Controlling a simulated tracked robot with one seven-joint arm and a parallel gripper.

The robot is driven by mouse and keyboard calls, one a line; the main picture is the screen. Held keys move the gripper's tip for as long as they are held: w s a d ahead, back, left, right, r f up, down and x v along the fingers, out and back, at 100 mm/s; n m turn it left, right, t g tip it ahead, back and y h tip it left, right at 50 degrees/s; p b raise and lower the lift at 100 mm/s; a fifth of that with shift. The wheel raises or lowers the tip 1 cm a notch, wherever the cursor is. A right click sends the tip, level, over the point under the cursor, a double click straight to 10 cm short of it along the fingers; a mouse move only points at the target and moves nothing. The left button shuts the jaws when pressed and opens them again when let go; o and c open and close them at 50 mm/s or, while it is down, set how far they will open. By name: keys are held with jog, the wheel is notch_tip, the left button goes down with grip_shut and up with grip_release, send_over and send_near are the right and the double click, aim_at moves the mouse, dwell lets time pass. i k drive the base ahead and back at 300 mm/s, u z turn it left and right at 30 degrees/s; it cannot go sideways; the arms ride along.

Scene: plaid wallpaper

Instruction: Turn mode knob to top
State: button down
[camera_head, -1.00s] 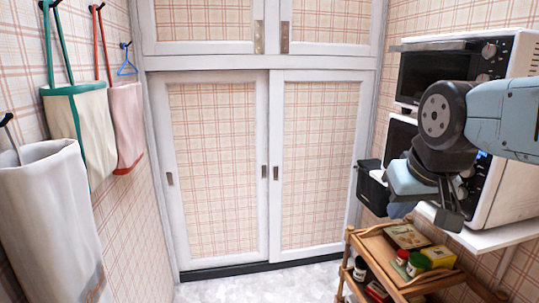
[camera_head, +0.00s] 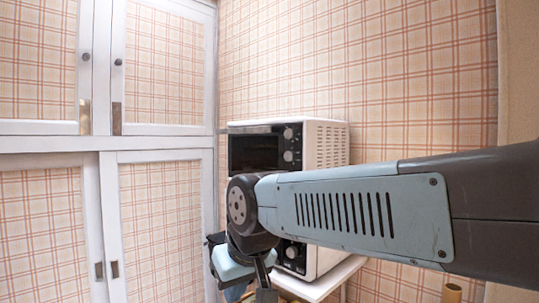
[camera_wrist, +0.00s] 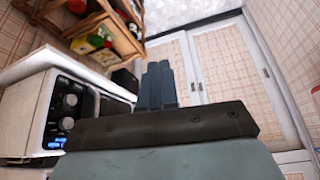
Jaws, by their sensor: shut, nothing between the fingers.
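Two white microwaves with black control panels are stacked by the right wall. The upper microwave (camera_head: 331,144) shows two round knobs, an upper knob (camera_head: 288,133) and a lower knob (camera_head: 288,156). The lower microwave (camera_head: 329,258) is partly hidden behind my arm. I cannot tell which knob is the mode knob. My gripper (camera_head: 264,284) is shut and empty, in front of the lower microwave; its fingers (camera_wrist: 158,75) touch no knob.
The lower microwave stands on a white shelf (camera_wrist: 38,63). A wooden cart (camera_wrist: 122,38) with jars and boxes is close by. White-framed sliding cupboard doors (camera_head: 160,225) with plaid panels fill the left. A black container (camera_wrist: 124,78) is beside the microwave.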

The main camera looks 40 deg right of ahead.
aim_at(289, 156)
jog(key=z, duration=0.55)
jog(key=k, duration=0.85)
jog(key=u, duration=0.35)
jog(key=i, duration=0.5)
jog(key=z, duration=0.1)
